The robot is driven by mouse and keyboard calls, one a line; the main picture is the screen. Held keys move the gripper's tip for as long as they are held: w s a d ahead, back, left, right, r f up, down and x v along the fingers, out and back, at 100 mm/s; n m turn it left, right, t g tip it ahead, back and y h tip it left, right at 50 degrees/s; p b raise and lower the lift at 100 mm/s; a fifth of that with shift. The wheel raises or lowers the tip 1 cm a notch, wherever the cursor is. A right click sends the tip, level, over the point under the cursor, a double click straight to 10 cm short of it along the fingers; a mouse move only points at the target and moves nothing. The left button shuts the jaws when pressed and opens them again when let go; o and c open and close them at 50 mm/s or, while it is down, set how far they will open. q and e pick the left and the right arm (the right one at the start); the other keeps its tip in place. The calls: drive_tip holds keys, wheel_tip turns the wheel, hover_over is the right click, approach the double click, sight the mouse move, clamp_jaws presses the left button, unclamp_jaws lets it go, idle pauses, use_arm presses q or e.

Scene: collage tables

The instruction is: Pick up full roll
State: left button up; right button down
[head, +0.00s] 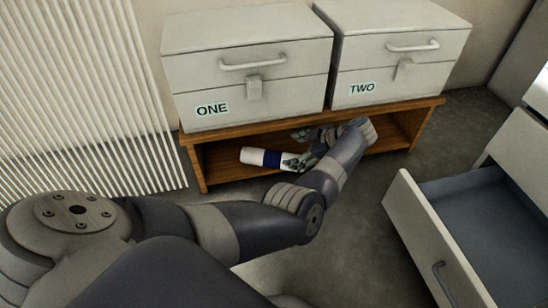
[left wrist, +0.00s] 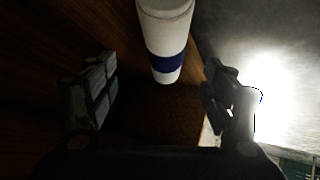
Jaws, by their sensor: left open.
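The full roll (head: 252,156) is a white cylinder with a dark blue band, lying on its side in the low space under the wooden bench in the head view. It also shows in the left wrist view (left wrist: 165,35), upper middle, with its near end in line with the gap between the fingers. My left gripper (head: 298,149) reaches under the bench top at the roll's right end. Its fingers (left wrist: 160,92) are open, one on each side of the gap, and I see no grip on the roll. My right gripper is not in view.
The wooden bench (head: 190,152) carries two closed white boxes, labelled ONE (head: 245,105) and TWO (head: 385,85). Its top edge overhangs my left gripper. An open grey drawer (head: 430,240) stands at the right. A white ribbed panel (head: 75,90) is at the left.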

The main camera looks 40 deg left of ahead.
sight(279, 157)
use_arm(q)
drive_tip(key=b+x, duration=0.1)
drive_tip(key=x, duration=0.3)
drive_tip(key=shift+s+f+b, duration=0.1)
drive_tip(key=shift+f+b, duration=0.1)
drive_tip(key=shift+b, duration=0.2)
drive_tip(key=b+x, duration=0.2)
drive_tip(key=x, duration=0.1)
drive_tip(key=b+x, duration=0.1)
drive_tip(key=shift+s+a+f, duration=0.15)
drive_tip(key=shift+s+f, duration=0.15)
drive_tip(key=shift+s, duration=0.05)
drive_tip(key=shift+a+f+b, duration=0.1)
drive_tip(key=shift+a+b, duration=0.25)
drive_tip(key=shift+b, duration=0.05)
drive_tip(key=c, duration=1.4)
